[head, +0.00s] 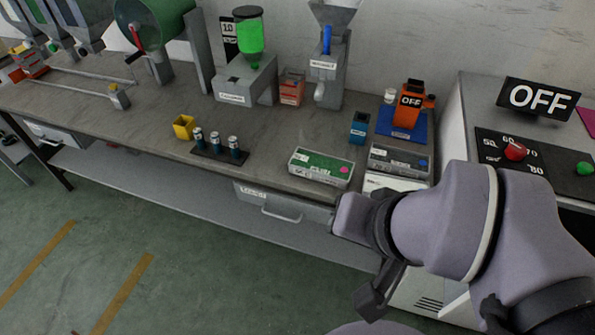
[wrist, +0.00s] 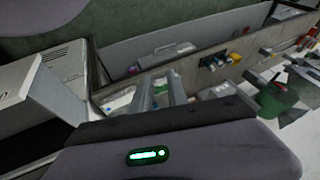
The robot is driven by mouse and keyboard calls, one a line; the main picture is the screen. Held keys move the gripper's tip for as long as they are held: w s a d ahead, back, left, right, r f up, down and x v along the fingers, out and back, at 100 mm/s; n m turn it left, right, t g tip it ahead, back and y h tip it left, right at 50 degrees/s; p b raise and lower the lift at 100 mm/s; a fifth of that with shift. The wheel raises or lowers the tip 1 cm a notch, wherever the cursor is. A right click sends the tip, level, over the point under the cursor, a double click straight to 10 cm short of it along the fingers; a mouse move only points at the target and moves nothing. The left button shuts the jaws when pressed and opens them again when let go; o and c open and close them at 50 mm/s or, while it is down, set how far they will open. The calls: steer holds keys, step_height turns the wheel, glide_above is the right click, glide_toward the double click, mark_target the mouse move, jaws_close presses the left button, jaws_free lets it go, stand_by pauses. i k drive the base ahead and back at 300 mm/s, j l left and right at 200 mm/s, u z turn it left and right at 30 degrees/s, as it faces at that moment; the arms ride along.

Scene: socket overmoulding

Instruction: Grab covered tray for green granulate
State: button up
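A low tray with a green cover (head: 320,167) lies at the front edge of the workbench in the head view. Its cover has white lettering and a pink dot on the right. A similar tray with a dark grey cover (head: 399,160) and a blue dot lies to its right. My gripper (wrist: 161,84) shows in the wrist view with two grey fingers apart and nothing clearly held between them. In the head view its dark end (head: 374,294) hangs in front of the bench, below and right of the green-covered tray, apart from it. My arm partly hides it.
A dispenser with green granulate (head: 249,38) stands at the back of the workbench (head: 270,135). Dark cylinders on a holder (head: 218,152) and a yellow bin (head: 184,127) sit left of the green-covered tray. A machine with an OFF sign (head: 540,98) stands right. The floor in front is clear.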

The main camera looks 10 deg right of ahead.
mark_target(333, 171)
steer(key=i+j+z, duration=0.35)
steer(key=j, duration=0.25)
steer(key=i+j+z, duration=0.35)
steer(key=i+j, duration=0.15)
steer(key=j, duration=0.2)
steer(key=i+j+z, duration=0.2)
steer(key=j, duration=0.2)
